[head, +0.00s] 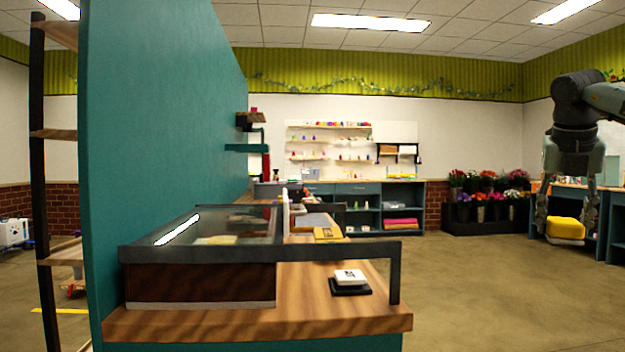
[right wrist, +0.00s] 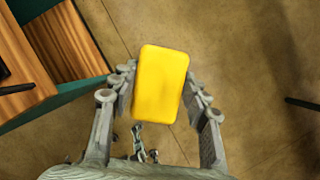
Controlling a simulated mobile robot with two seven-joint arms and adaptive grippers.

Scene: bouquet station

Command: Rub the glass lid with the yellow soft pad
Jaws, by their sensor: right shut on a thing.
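The yellow soft pad (right wrist: 160,85) is between the fingers of my right gripper (right wrist: 160,98), which is shut on it, above the bare floor. In the head view the pad (head: 566,229) hangs below my right gripper (head: 568,215) at the far right, well away from the counter. The glass lid (head: 215,228) lies over a dark wooden box at the left of the counter, with a bright light reflection on it. Something yellowish shows through the glass. My left gripper is not in view.
The wooden counter (head: 330,325) stands against a teal partition (head: 165,120). A dark metal frame (head: 394,272) rises at its right edge. A white-and-black item (head: 350,278) and a yellow item (head: 328,234) rest on the counter. Open floor lies between counter and pad.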

